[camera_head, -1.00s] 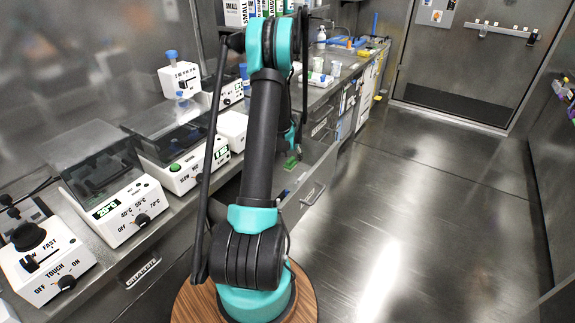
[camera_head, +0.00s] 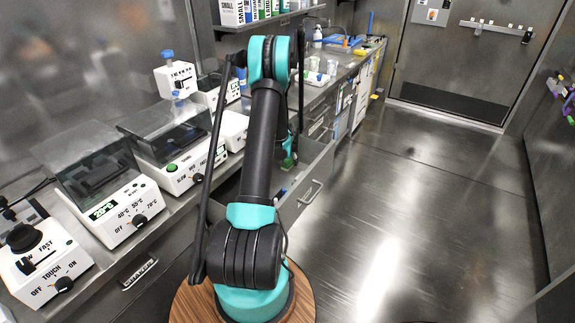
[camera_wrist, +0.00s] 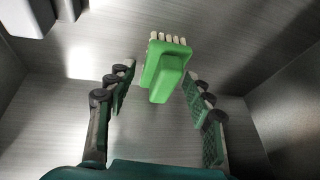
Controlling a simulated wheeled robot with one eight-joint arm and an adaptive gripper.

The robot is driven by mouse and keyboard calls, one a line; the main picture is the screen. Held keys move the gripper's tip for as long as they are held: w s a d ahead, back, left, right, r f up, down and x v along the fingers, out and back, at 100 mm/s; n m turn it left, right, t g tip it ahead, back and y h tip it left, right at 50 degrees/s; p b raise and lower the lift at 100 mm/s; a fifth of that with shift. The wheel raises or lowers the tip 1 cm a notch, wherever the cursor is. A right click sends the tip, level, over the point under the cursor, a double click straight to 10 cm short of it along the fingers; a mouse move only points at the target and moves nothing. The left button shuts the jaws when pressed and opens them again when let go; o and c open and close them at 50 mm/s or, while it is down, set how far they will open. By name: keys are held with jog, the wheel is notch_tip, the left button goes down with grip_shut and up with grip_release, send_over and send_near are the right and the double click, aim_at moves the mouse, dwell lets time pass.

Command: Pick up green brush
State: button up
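The green brush (camera_wrist: 166,72) has pale bristles at its far end and is seen in the wrist view inside a grey metal drawer. My gripper (camera_wrist: 157,82) is open, with one finger on each side of the brush. Gaps show between the brush and both fingers, and nothing is held. In the head view the end of my arm reaches down into the open drawer (camera_head: 314,180). A small green patch shows there, too small to tell whether it is the brush or part of my gripper.
The drawer's side walls stand close on both sides in the wrist view. A white object (camera_wrist: 28,15) is at the upper left there. Lab devices such as a lidded heater (camera_head: 105,200) line the counter. The metal floor (camera_head: 420,230) at right is clear.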

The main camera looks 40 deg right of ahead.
jog(key=c, duration=0.8)
jog(key=shift+c, duration=0.3)
jog(key=shift+r, duration=0.5)
jog(key=shift+s+a+r, duration=0.1)
jog(key=shift+s+a, duration=0.15)
jog(key=shift+a, duration=0.1)
jog(key=s+a, duration=0.4)
jog(key=a, duration=0.1)
jog(key=shift+s+a, duration=0.25)
jog(key=shift+a, duration=0.05)
notch_tip(320, 180, up, 14)
